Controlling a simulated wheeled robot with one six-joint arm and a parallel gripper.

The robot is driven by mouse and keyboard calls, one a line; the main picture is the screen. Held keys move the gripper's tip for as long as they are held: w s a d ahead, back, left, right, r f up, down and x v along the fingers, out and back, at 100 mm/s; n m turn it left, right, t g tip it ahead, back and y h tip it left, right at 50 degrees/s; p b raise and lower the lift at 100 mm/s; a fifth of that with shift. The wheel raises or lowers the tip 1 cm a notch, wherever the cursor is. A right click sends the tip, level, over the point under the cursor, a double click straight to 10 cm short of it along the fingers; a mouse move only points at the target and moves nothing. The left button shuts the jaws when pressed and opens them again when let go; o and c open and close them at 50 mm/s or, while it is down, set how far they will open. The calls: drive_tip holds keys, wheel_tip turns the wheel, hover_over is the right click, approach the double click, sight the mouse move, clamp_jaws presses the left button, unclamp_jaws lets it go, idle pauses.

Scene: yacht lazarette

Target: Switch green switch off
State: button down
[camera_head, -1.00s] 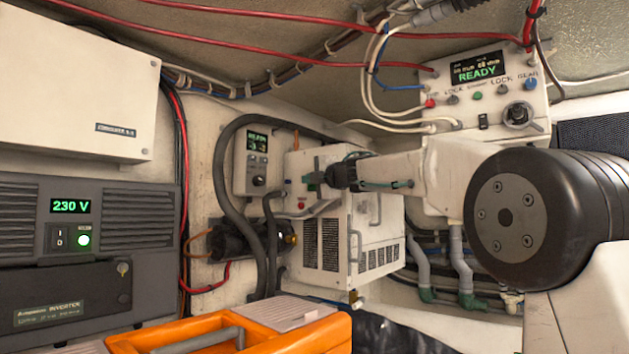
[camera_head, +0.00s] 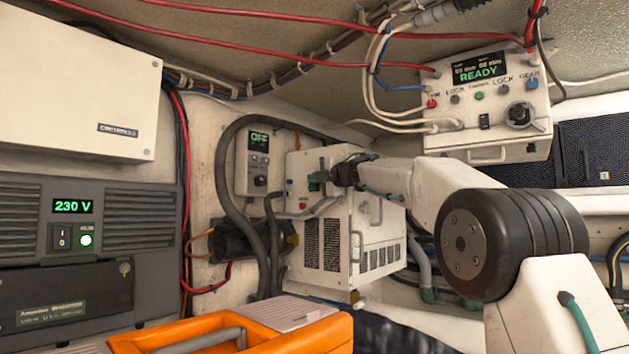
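A small green part (camera_head: 313,183) shows at the front of the white cabinet (camera_head: 325,230), right at my gripper's tip; I cannot tell if it is the switch. My gripper (camera_head: 322,178) reaches in from the right and overlaps the cabinet's upper front. Its fingers are small and dark, and whether they are open or touching anything is unclear. A small wall unit (camera_head: 252,160) left of the cabinet has a display reading OFF. Other green controls are a round green button (camera_head: 479,96) on the READY panel (camera_head: 484,145) and a lit green button (camera_head: 86,240) on the inverter (camera_head: 150,238).
A red button (camera_head: 302,206) sits on the cabinet below my gripper. Thick dark hoses (camera_head: 222,200) curve along the cabinet's left. An orange case (camera_head: 325,333) stands in front, below. White and red cables hang around the READY panel.

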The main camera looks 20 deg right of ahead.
drive_tip(key=shift+d, duration=0.15)
drive_tip(key=s, duration=1.1)
drive_tip(key=shift+s+d+r, duration=0.15)
drive_tip(key=shift+s+r, duration=0.15)
drive_tip(key=shift+r, duration=0.05)
